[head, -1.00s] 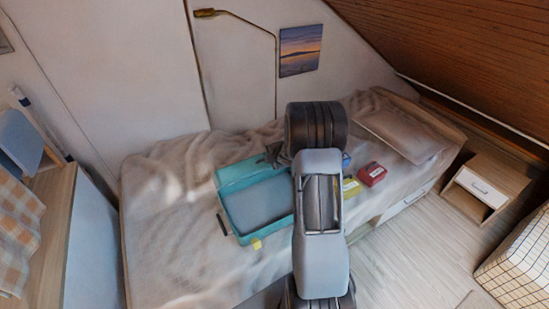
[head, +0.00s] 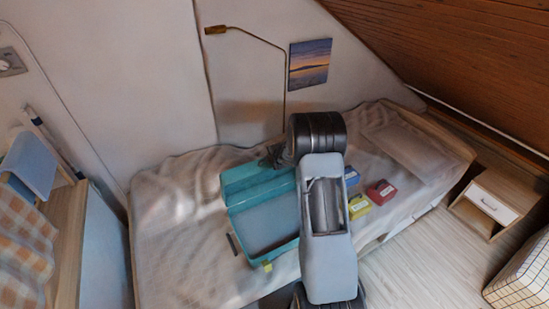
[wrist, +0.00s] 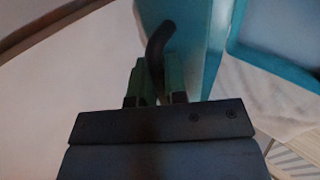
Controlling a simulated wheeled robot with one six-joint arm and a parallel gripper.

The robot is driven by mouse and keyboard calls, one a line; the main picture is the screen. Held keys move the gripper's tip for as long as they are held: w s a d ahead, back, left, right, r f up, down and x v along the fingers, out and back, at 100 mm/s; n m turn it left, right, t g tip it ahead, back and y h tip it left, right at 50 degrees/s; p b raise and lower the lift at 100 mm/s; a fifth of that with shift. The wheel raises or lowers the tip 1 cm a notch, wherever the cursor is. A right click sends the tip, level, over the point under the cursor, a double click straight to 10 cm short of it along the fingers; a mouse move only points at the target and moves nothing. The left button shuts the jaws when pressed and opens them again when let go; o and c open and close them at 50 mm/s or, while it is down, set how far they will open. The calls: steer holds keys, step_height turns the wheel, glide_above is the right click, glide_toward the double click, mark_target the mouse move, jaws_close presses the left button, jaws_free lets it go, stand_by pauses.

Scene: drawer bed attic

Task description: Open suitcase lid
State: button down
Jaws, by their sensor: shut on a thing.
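The teal suitcase (head: 288,249) lies on the bed with its inside showing. Its lid (head: 250,181) stands raised along the far side, at an angle I cannot tell exactly. My gripper (head: 272,156) is at the lid's far edge, partly hidden behind my arm. In the wrist view my gripper's green fingers (wrist: 155,80) are shut on a dark curved handle (wrist: 159,38) beside the teal lid (wrist: 196,45). The suitcase body (wrist: 275,52) shows at the upper right there. My arm hides the suitcase's right side in the head view.
Blue (head: 350,177), yellow (head: 358,206) and red (head: 381,193) boxes lie right of my arm on the bed (head: 175,225). A lamp (head: 250,32) and picture (head: 309,64) are on the wall behind. A nightstand (head: 491,199) stands right, with clear floor before it.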

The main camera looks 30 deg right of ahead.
steer(key=c, duration=1.4)
jaws_free()
steer(key=shift+a, duration=0.1)
steer(key=shift+c, duration=0.2)
steer(key=p+v, duration=0.1)
steer(key=v, duration=1.3)
